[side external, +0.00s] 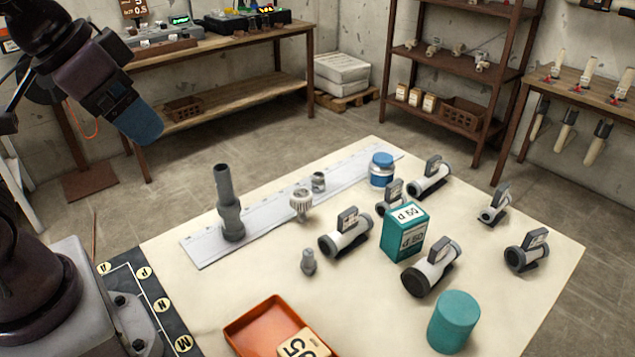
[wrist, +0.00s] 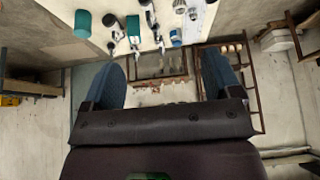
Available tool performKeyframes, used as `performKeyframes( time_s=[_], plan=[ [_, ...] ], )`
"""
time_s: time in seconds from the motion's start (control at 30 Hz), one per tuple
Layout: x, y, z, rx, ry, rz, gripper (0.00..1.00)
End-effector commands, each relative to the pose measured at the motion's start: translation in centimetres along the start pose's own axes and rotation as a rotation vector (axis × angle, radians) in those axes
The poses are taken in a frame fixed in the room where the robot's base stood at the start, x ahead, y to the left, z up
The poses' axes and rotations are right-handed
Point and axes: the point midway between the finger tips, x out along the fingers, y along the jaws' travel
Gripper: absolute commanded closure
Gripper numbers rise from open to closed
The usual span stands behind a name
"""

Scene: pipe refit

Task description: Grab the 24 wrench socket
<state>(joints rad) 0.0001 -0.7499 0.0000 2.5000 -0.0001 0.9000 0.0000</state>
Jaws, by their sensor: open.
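No number 24 is readable, so I cannot tell which piece is the 24 wrench socket. Small socket-like metal pieces stand on the pale table: a dark grey stepped one (side external: 308,262) near the middle, a silver ribbed one (side external: 301,204) behind it, and a short grey one (side external: 318,182) on the ruler board. My gripper (side external: 140,125) is at the upper left, high above and away from the table pieces. Its blue fingers are spread with nothing between them in the wrist view (wrist: 163,72).
A tall grey pipe piece (side external: 228,205) stands on the ruler board (side external: 270,205). Several labelled pipe pieces, a teal box (side external: 404,235), a teal cylinder (side external: 454,322) and a blue jar (side external: 382,169) crowd the right. An orange tray (side external: 250,325) is in front. The table's left middle is clear.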

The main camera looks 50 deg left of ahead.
Motion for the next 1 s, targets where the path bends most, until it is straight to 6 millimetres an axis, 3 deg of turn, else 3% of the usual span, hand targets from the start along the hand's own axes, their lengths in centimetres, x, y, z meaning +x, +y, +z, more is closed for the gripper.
performKeyframes(
  time_s=[0.17,0.23,0.57,0.77,1.0],
  plan=[
    [0.0,0.0,0.0,0.0,0.0,0.0,0.19],
    [0.0,0.0,0.0,0.0,0.0,0.0,0.35],
    [0.1,0.0,-0.3,-0.016,-0.008,0.003,0.36],
    [1.7,0.1,-3.4,-0.206,-0.1,0.047,0.36],
    [7.0,-0.7,-9.6,-0.617,-0.266,0.155,0.36]
  ],
)
